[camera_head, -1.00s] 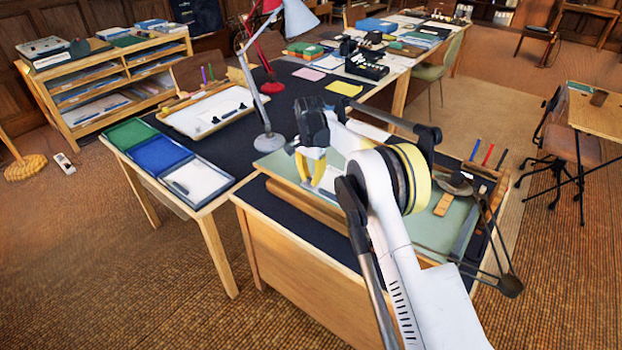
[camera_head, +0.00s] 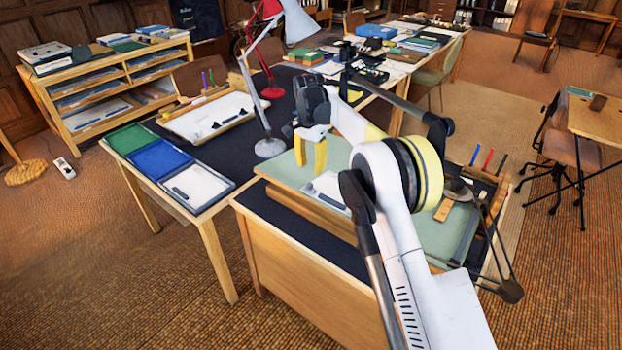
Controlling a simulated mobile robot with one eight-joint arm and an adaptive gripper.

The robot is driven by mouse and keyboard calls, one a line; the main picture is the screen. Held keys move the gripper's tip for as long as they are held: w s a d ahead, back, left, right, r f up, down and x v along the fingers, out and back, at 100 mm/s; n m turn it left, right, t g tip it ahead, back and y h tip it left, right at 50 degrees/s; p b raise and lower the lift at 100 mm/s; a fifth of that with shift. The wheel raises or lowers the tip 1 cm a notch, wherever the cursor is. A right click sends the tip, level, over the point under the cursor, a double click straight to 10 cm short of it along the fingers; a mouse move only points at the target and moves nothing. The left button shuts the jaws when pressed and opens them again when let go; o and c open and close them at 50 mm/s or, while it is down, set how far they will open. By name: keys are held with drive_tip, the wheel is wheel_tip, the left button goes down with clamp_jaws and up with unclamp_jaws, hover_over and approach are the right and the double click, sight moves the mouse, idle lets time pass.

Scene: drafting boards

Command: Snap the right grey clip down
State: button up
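The green drafting board (camera_head: 286,176) lies on the near desk, partly hidden behind my arm. A white sheet (camera_head: 318,186) lies on it, with a small dark grey bar (camera_head: 332,202) at its near edge. I cannot tell whether this bar is one of the grey clips. The right grey clip cannot be made out; my arm covers much of the board's middle. My gripper (camera_head: 310,165) points down above the board's far left part, just beyond the sheet. Its two yellow fingers are apart with nothing visible between them.
A desk lamp (camera_head: 269,147) stands just left of my gripper. A wooden tray with pens (camera_head: 483,172) and a long black-jointed arm (camera_head: 497,240) are at the board's right. Green, blue and white trays (camera_head: 162,158) lie on the left desk.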

drive_tip(key=shift+r, duration=2)
wheel_tip(320, 180, up, 10)
drive_tip(key=n+t, duration=0.1)
drive_tip(key=n, duration=0.1)
hover_over(311, 183)
drive_tip(key=s+d, duration=0.5)
drive_tip(key=s+d+r+n+t, duration=0.1)
drive_tip(key=s+d+r, duration=0.2)
drive_tip(key=s, duration=0.3)
drive_tip(key=s+d+r+n+t, duration=0.1)
drive_tip(key=s+d+r, duration=0.25)
drive_tip(key=s, duration=0.25)
drive_tip(key=s+d+f+n+t, duration=0.1)
drive_tip(key=s+d+f+t, duration=0.1)
drive_tip(key=s, duration=1)
drive_tip(key=s+d+f+n+t+b, duration=0.1)
drive_tip(key=s+d+f, duration=0.4)
drive_tip(key=s, duration=0.8)
wheel_tip(311, 183, down, 2)
drive_tip(key=shift+s+f+n+t, duration=0.15)
drive_tip(key=shift+n+t, duration=0.35)
drive_tip(key=shift+n, duration=0.3)
